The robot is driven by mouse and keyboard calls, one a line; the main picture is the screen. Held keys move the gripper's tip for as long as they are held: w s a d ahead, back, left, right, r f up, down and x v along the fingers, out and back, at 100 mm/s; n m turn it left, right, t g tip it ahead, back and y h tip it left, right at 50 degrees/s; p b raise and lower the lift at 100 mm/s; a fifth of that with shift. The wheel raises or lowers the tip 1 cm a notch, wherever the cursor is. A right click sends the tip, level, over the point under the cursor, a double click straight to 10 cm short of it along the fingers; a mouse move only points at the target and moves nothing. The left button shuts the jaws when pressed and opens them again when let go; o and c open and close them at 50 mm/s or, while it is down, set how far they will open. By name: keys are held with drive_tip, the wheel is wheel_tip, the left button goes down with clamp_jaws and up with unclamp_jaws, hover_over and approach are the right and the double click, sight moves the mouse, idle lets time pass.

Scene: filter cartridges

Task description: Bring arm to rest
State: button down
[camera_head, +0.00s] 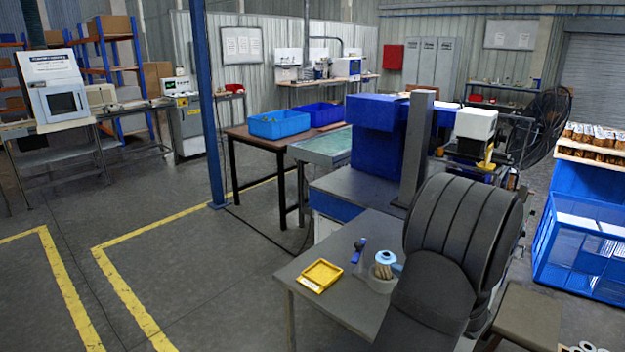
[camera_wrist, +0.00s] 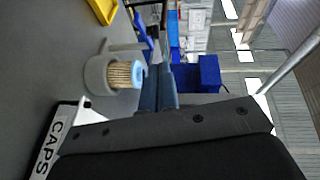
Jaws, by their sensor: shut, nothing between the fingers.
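My arm (camera_head: 455,240) is folded at the right front of the head view, over the grey table (camera_head: 345,240). My gripper is hidden there. In the wrist view, my gripper's dark fingers (camera_wrist: 160,75) lie close together, shut and empty, above my black wrist housing. A pleated filter cartridge with a light blue end (camera_head: 384,260) stands in a grey round holder (camera_head: 381,284) on the table beside my arm. The cartridge (camera_wrist: 125,73) and holder (camera_wrist: 97,74) also show in the wrist view, apart from the fingers.
A yellow tray (camera_head: 321,275) and a blue-handled tool (camera_head: 358,250) lie on the table. A box marked CAPS (camera_wrist: 50,145) is near my wrist. A grey post (camera_head: 416,145) and blue machine (camera_head: 375,135) stand behind. A blue crate (camera_head: 580,260) is at right. The left floor is open.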

drive_tip(key=shift+w, duration=0.1)
approach(362, 246)
drive_tip(key=w, duration=0.4)
drive_tip(key=w+a, duration=0.1)
drive_tip(key=w+a+f, duration=0.1)
drive_tip(key=a, duration=0.1)
drive_tip(key=shift+w, duration=0.1)
drive_tip(key=d, duration=0.2)
drive_tip(key=shift+d, duration=0.4)
drive_tip(key=shift+a, duration=0.1)
